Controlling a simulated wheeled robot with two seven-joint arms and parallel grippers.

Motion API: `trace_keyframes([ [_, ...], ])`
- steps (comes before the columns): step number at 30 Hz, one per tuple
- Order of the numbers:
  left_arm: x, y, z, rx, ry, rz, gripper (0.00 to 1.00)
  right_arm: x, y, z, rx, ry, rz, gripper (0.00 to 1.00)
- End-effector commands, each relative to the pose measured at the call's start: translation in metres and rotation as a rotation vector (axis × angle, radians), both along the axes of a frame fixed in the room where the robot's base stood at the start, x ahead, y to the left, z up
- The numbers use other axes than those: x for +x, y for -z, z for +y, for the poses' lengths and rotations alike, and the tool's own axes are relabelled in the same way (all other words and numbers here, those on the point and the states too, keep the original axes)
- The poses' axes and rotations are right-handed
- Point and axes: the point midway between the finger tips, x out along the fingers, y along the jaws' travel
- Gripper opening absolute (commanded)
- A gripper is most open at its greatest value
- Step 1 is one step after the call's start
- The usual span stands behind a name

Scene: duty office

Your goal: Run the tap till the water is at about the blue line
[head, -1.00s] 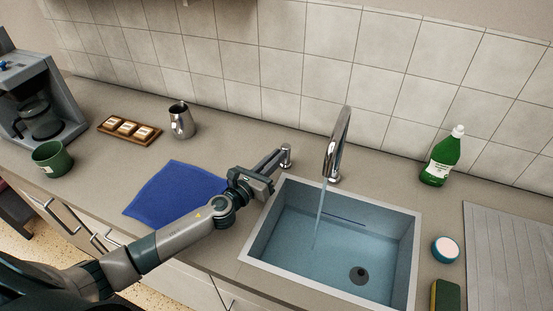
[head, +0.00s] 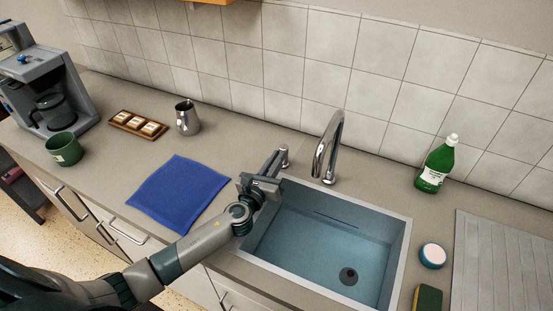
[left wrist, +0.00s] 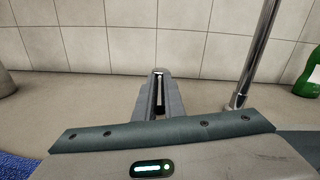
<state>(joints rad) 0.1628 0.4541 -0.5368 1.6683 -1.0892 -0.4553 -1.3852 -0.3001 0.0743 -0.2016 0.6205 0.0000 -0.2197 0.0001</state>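The sink basin (head: 408,250) holds clear bluish water (head: 310,245), with the drain visible through it. A short dark blue line (head: 338,219) shows on the basin's back wall. The water's surface is hard to make out, so I cannot tell its exact level against the line. The chrome spout (head: 328,145) arches over the basin with no stream from it. My left gripper (head: 274,165) is at the tap's handle (head: 284,154), left of the spout. In the left wrist view its fingers (left wrist: 159,90) are close together around the thin lever. My right gripper is out of view.
A green soap bottle (head: 436,166), a round white-topped tub (head: 432,256) and a sponge (head: 428,299) stand right of the sink, by a ridged drainboard (head: 500,260). A blue cloth (head: 178,194), steel jug (head: 187,118) and green mug (head: 64,149) are left.

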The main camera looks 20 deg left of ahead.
Motion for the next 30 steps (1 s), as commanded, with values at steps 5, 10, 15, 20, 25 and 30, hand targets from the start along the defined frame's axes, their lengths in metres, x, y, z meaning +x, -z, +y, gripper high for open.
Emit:
trace_keyframes([
  [5,0.000,-0.001,0.000,0.000,-0.001,-0.001,0.28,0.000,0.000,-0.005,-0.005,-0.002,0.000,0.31],
  [10,0.000,0.000,0.000,0.000,-0.001,-0.001,0.28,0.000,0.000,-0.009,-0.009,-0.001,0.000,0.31],
  [15,-0.003,0.001,0.001,0.000,-0.001,0.000,0.28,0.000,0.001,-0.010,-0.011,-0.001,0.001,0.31],
  [20,-0.014,0.002,0.002,0.000,-0.001,0.001,0.28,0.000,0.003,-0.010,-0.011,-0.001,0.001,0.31],
  [25,-0.038,0.003,0.003,0.000,0.000,0.001,0.28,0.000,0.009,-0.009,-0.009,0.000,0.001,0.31],
  [30,-0.071,0.004,0.005,-0.001,0.000,0.002,0.28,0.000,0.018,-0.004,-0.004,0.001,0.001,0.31],
])
